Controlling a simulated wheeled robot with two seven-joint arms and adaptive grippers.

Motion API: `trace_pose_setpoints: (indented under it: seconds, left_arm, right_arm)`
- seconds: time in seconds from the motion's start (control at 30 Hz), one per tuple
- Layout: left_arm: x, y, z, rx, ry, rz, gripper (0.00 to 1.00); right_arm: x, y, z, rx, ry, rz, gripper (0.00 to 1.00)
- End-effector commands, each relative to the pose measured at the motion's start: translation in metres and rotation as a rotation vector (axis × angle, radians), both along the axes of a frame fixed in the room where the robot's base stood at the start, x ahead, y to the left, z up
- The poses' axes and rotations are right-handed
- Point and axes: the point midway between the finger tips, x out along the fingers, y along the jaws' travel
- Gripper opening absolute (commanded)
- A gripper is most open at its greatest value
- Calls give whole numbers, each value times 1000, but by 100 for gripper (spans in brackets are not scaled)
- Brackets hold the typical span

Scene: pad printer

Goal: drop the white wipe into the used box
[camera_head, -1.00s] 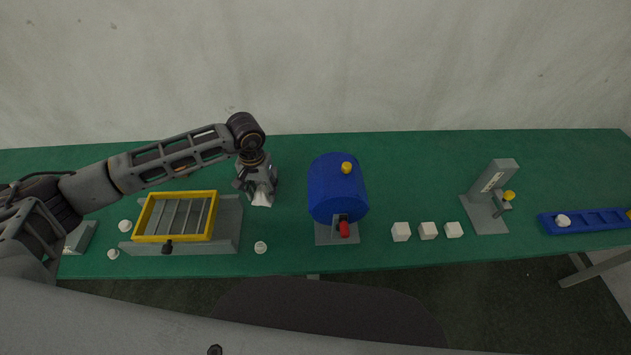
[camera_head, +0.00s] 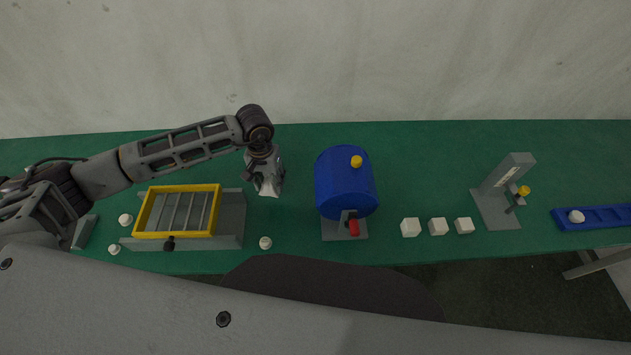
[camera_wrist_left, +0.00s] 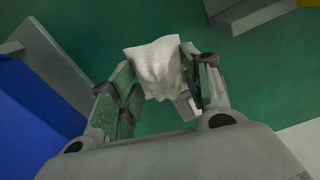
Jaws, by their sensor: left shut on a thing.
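The white wipe (camera_head: 270,188) hangs from my left gripper (camera_head: 265,177), which is shut on it above the green table, between the yellow-framed rack and the blue drum. In the left wrist view the crumpled wipe (camera_wrist_left: 157,66) lies between the two fingers of the gripper (camera_wrist_left: 160,92) and spreads past their tips. I cannot make out a box that is clearly the used box. A grey box-like thing (camera_head: 86,232) at the far left is partly hidden by my left arm. My right gripper is not in view.
The yellow-framed rack (camera_head: 146,212) stands left of the gripper, with small white knobs (camera_head: 265,242) around it. The blue drum (camera_head: 345,185) stands to the right. Further right are white cubes (camera_head: 438,227), a grey stand (camera_head: 495,208) and a blue tray (camera_head: 593,228).

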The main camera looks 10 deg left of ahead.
Motion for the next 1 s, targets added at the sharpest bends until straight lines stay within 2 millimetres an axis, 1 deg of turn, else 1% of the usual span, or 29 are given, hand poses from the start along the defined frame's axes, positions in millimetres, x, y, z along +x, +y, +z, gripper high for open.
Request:
trace_pose_setpoints:
  seconds: [0.03,0.27,0.4,0.57,0.73,0.9,1.0]
  left_arm:
    - [-2,-1,-4,-1,1,2,28]
    - [-5,-6,-17,-1,-1,22,28]
    - [0,-6,-19,-2,-3,53,28]
    - [13,1,-11,0,-5,97,28]
    - [26,17,5,0,-3,143,28]
    - [32,34,19,0,-1,176,28]
    - [31,41,23,0,1,187,28]
  right_arm:
    - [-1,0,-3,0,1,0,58]
    - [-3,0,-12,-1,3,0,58]
    - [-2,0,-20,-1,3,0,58]
    - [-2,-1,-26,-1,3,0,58]
    - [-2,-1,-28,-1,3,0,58]
    - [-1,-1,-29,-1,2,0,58]
    - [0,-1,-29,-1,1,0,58]
